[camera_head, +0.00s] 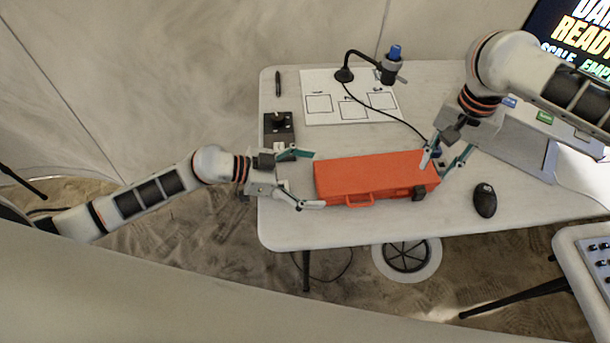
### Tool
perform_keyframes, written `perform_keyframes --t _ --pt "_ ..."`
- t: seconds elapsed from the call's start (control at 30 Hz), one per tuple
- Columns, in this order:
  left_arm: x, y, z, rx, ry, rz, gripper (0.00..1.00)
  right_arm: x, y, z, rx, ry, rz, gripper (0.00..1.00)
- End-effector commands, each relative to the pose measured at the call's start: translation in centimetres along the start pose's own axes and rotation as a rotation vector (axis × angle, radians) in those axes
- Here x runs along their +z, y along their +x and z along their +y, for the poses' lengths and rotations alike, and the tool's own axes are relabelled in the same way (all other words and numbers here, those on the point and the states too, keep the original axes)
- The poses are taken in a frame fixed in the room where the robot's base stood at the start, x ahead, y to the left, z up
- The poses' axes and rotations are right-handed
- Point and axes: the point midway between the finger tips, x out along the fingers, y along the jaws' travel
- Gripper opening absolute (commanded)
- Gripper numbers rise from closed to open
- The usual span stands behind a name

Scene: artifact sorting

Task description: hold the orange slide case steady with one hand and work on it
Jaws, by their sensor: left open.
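The orange slide case (365,172) lies flat and closed on the white table, its handle toward the front edge. My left gripper (313,180) is open at the case's left end, one finger near the back corner and one near the front corner. I cannot tell whether they touch it. My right gripper (434,172) is at the case's right end, its fingers pointing down and apart, around or over the right edge. I cannot tell whether it grips the case. A small dark block (418,193) shows at the case's front right corner.
A white sheet with outlined boxes (335,115) lies behind the case, with a stand holding a blue-topped device (390,65). A black joystick box (279,128) is at left. A black mouse (485,200) lies at right. The table's front strip (340,228) is clear.

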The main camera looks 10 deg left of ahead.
Motion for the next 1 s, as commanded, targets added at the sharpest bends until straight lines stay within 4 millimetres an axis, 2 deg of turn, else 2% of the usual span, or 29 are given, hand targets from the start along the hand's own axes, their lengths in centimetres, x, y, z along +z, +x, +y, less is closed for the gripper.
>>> perform_keyframes --t 0.1,0.3,0.47,0.7,0.73,0.93,0.97,1.0 --pt "-0.1 1.9 0.0 0.0 -0.001 0.002 0.96 0.0 0.0 0.0 0.0 0.0 0.0 0.28" --pt "0.0 4.1 0.0 0.0 -0.001 0.002 0.96 0.0 0.0 0.0 0.0 0.0 0.0 0.28" --pt "0.0 4.9 0.0 0.0 0.001 0.001 0.96 0.0 0.0 0.0 0.0 0.0 0.0 0.28" --pt "0.0 5.0 0.0 0.0 0.001 0.001 0.96 0.0 0.0 0.0 0.0 0.0 0.0 0.28" --pt "0.0 5.0 0.0 0.0 0.001 0.001 0.93 0.0 0.0 0.0 0.0 0.0 0.0 0.28" --pt "0.0 5.0 0.0 0.0 0.001 0.001 0.41 0.0 0.0 0.0 0.0 0.0 0.0 0.28" --pt "0.0 5.0 0.0 0.0 0.001 0.001 0.35 0.0 0.0 0.0 0.0 0.0 0.0 0.28" --pt "0.0 5.0 0.0 0.0 0.0 0.001 0.35 0.0 0.0 0.0 0.0 0.0 0.0 0.23"
